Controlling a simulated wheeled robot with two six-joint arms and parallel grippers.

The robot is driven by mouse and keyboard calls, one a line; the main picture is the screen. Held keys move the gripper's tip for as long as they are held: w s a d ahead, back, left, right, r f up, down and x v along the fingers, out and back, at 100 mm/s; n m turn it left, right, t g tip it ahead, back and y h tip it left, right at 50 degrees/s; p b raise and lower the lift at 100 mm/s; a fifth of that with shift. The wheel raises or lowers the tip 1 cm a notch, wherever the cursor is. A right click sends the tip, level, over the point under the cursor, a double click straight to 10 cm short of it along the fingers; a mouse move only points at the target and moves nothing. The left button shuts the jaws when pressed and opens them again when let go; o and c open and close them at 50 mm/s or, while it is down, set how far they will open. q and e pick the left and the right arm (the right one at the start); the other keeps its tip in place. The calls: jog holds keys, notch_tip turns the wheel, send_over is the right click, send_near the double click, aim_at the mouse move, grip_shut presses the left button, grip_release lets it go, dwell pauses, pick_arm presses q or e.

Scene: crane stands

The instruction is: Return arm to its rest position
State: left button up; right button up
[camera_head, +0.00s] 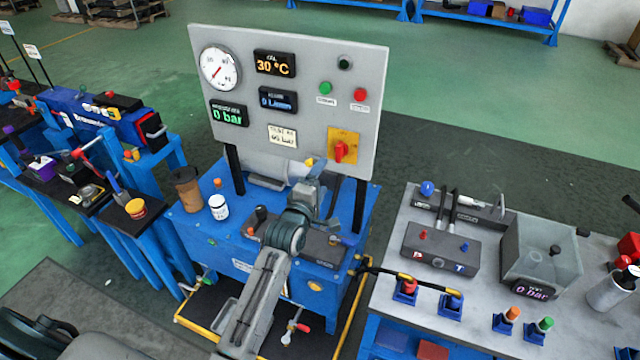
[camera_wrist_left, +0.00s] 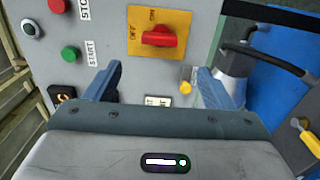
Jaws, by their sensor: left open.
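My left arm comes up from the bottom middle of the head view, and its gripper (camera_head: 312,172) is in front of the lower part of the grey control panel (camera_head: 230,50). In the left wrist view the two blue-grey fingers (camera_wrist_left: 158,72) stand wide apart with nothing between them. The red rotary knob (camera_wrist_left: 158,37) on its yellow ON/OFF plate (camera_wrist_left: 172,18) is beyond the fingertips, apart from them. The same knob (camera_head: 341,151) shows at the panel's lower right in the head view. My right gripper is not in view.
A blue bench (camera_head: 190,235) under the panel carries a brown cup (camera_head: 187,190) and a white jar (camera_head: 218,207). A grey table (camera_head: 400,290) with a clear tank (camera_head: 545,250) stands right. A cluttered blue-legged bench (camera_head: 120,215) stands left. Green floor (camera_head: 480,80) behind is open.

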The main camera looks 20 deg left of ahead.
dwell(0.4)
pick_arm(q)
jog(key=s+a+f+m+g+b, duration=0.1)
jog(key=s+f+m+g, duration=0.35)
jog(key=f, duration=1.05)
jog(key=s+a+f+m+g+b, duration=0.15)
jog(key=s+f, duration=0.65)
jog(key=f, duration=0.8)
jog(key=s+a+f+m+g+b, duration=0.1)
jog(key=s+f+m+g, duration=0.35)
jog(key=f, duration=1.05)
jog(key=s+a+f+m+g+b, duration=0.1)
jog(key=s+f+m+g, duration=0.1)
jog(key=s+f, duration=0.5)
jog(key=s+a+f+m+g+y+b, duration=0.1)
jog(key=s+f, duration=0.7)
jog(key=s, duration=1.2)
jog(key=s+a+f+m+g+b, duration=0.1)
jog(key=s+f, duration=0.6)
jog(key=s, duration=0.7)
jog(key=a+m+g, duration=0.1)
jog(key=m+g, duration=0.1)
jog(key=m, duration=0.1)
jog(key=shift+s+f+m, duration=0.15)
jog(key=shift+s+m, duration=0.1)
jog(key=shift+m, duration=0.1)
jog(key=shift+a, duration=0.1)
